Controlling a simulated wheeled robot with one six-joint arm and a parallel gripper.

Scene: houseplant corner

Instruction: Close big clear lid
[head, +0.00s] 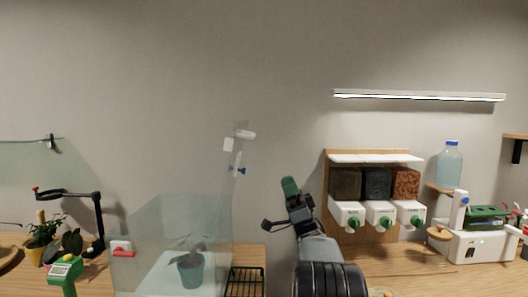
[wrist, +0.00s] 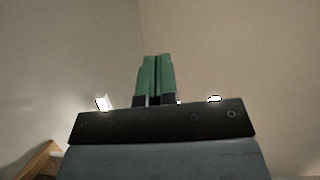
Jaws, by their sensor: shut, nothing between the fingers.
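A big clear box (head: 165,225) stands on the counter left of centre, with a potted plant in a teal pot (head: 190,270) inside. Its big clear lid (head: 232,185) appears raised and nearly upright at the box's right side, seen almost edge-on, so its outline is faint.
A black wire rack (head: 246,280) lies right of the box. A dispenser with several bins (head: 375,190) is on the wall right of my arm. A black stand (head: 97,215) and a plant in a yellow pot (head: 40,250) are at left. The air above the box looks clear.

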